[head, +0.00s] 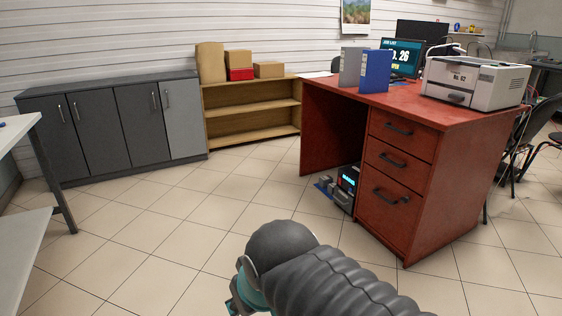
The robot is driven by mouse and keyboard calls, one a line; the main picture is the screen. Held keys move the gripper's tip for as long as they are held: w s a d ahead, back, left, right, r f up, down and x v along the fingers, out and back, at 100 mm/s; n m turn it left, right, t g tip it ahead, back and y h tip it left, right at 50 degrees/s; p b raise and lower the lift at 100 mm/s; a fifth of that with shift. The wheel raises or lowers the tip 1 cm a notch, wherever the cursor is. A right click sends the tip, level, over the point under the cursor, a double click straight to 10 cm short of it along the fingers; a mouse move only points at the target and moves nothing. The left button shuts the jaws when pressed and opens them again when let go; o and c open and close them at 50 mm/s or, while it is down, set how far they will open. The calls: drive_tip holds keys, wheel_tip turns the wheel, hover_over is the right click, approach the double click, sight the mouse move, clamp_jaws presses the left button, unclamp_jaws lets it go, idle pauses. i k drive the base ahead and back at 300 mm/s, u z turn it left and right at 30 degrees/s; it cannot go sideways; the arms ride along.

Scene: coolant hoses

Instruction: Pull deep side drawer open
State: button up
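The red-brown wooden desk (476,155) stands on the right side of the head view. Its pedestal has three drawers with dark bar handles. The deep drawer (383,221) is the lowest and tallest, and its front sits flush with the pedestal, shut. Its dark handle (391,195) runs across the upper part of that front. Above it are a middle drawer (395,173) and a top drawer (402,143), both shut. My arm enters at the bottom centre, well apart from the desk. My gripper's fingers do not show; the arm and the frame's lower edge hide them.
A printer (475,82) and blue binder (375,71) stand on the desk. A small device (346,183) sits on the floor left of the pedestal. A white table (22,210) is at left. Grey cabinets (107,127) and a shelf (250,112) line the wall. Tiled floor before the desk is clear.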

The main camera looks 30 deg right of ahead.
sight(379, 205)
drive_tip(key=z, duration=0.8)
drive_tip(key=i, duration=0.9)
drive_tip(key=z, duration=1.35)
drive_tip(key=i, duration=0.4)
drive_tip(key=z, duration=0.35)
